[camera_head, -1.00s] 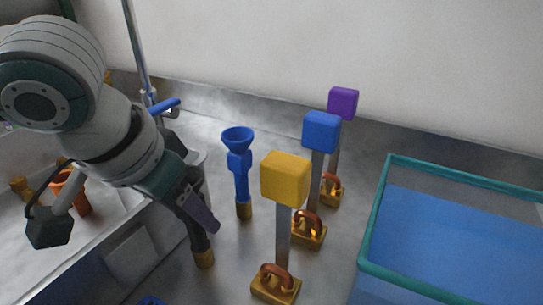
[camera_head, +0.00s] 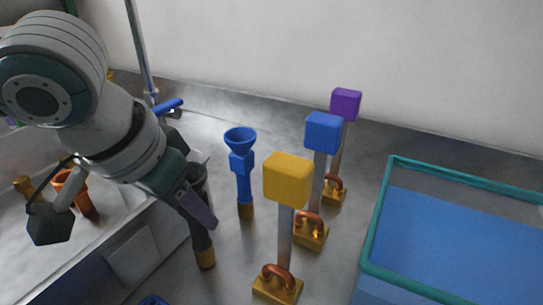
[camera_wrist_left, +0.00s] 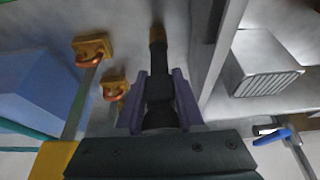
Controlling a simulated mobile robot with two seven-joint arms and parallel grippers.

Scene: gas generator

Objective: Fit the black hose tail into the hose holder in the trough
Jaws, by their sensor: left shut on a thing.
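The black hose tail (camera_head: 202,238) has a brass tip (camera_head: 205,259) that points down. My left gripper (camera_head: 200,208) is shut on it, with the tail held close to upright over the steel worktop. In the left wrist view the black tail (camera_wrist_left: 160,88) lies between the two purple fingers (camera_wrist_left: 159,100). I cannot tell whether the brass tip touches the worktop. The trough (camera_head: 120,228) is at the left. An orange cup-shaped piece (camera_head: 72,185) stands in it, partly behind my arm; I cannot tell whether it is the hose holder. My right gripper is out of view.
A blue funnel piece (camera_head: 241,165) stands right of my gripper. Posts with yellow (camera_head: 288,180), blue (camera_head: 322,134) and purple (camera_head: 346,104) blocks stand further right. A teal-rimmed blue tank (camera_head: 372,225) is at the right. A tap with a blue handle (camera_head: 167,105) is behind.

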